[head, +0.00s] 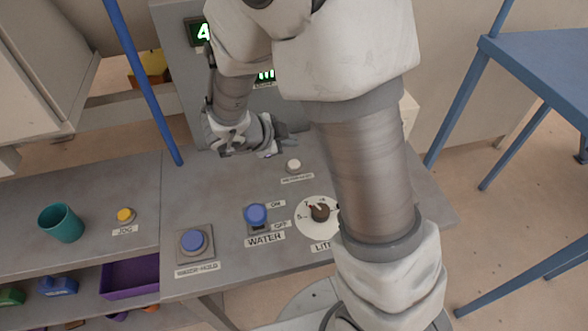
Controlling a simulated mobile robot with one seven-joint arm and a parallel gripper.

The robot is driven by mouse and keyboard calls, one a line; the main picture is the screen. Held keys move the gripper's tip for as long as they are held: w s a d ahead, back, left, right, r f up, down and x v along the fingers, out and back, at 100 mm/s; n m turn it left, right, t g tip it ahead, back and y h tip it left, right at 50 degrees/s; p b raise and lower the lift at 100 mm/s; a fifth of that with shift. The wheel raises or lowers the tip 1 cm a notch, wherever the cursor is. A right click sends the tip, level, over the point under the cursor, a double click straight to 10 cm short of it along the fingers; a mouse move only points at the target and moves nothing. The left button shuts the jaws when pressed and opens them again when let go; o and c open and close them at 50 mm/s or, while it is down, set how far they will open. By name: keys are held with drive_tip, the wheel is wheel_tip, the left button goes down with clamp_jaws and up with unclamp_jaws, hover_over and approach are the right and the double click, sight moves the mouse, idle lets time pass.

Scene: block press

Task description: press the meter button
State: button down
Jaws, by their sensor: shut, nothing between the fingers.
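A small white round button (293,166) sits on the grey console top, with a small label (297,178) just in front that seems to begin with "METER" but is too small to read surely. My gripper (284,141) is shut and empty, above and behind this button, with its fingers pointing right. It appears apart from the button. A larger blue button (193,241) on a square base stands front left, its label (197,269) ending in "HOLD"; the first word is blurred. My arm hides part of the panel.
A blue WATER switch (256,214) with ON and OFF marks and a round dial (317,217) lie in front. A yellow JOG button (125,215) and teal cup (62,223) stand left. An upright panel (174,28) with green displays rises behind, and a blue post (143,80) stands left.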

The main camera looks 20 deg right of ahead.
sight(290, 166)
wheel_tip(290, 166, down, 4)
drive_tip(key=shift+r+b, duration=0.2)
drive_tip(key=shift+b, duration=1.05)
drive_tip(key=shift+f, duration=0.6)
drive_tip(key=shift+f, duration=0.1)
idle(0.3)
drive_tip(key=shift+f+b, duration=0.3)
drive_tip(key=shift+f, duration=0.55)
idle(0.6)
drive_tip(key=shift+r, duration=0.1)
drive_tip(key=shift+r+p, duration=0.9)
drive_tip(key=shift+p, duration=0.05)
